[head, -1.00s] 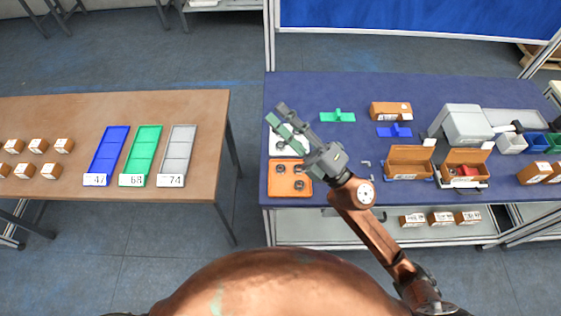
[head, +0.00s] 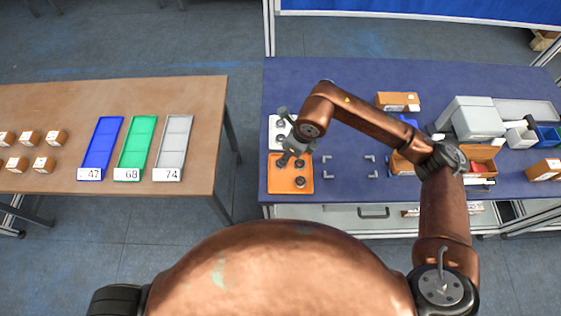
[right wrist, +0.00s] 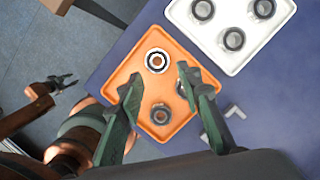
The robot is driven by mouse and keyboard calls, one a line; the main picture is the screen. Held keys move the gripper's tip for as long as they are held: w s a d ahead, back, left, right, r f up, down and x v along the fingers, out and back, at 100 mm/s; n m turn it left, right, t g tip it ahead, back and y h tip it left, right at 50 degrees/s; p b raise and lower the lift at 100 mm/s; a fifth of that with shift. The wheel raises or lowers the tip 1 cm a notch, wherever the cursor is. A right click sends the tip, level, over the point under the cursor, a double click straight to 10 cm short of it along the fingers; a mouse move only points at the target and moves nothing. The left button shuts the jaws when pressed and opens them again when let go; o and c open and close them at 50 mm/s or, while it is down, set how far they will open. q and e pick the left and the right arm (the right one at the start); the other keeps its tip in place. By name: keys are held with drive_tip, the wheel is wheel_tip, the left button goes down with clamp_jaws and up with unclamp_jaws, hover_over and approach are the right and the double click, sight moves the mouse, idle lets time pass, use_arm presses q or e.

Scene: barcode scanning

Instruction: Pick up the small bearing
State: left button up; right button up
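The orange tray (head: 290,188) holds several small dark ring-shaped bearings, one of them near its right edge (head: 299,181). In the right wrist view the orange tray (right wrist: 146,40) shows a bearing with a bright ring (right wrist: 157,60) just beyond my fingertips and another bearing (right wrist: 160,113) between the fingers. Others are partly hidden by the right finger. My right gripper (head: 285,158) is over the tray; in its wrist view it (right wrist: 157,79) is open and empty, pointing down. My left gripper (right wrist: 68,82) shows at the left of the wrist view, open, away from the tray.
A white tray (right wrist: 184,22) with bearings adjoins the orange tray. Corner brackets (head: 370,158) mark a clear spot on the blue table. Open brown boxes (head: 481,155) and a grey device (head: 474,120) stand to the right. Blue, green and grey trays lie on the left table.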

drive_tip(key=x, duration=0.6)
drive_tip(key=shift+s+a+f, duration=0.1)
drive_tip(key=shift+a+f, duration=0.05)
drive_tip(key=shift+a, duration=0.1)
drive_tip(key=c, duration=0.8)
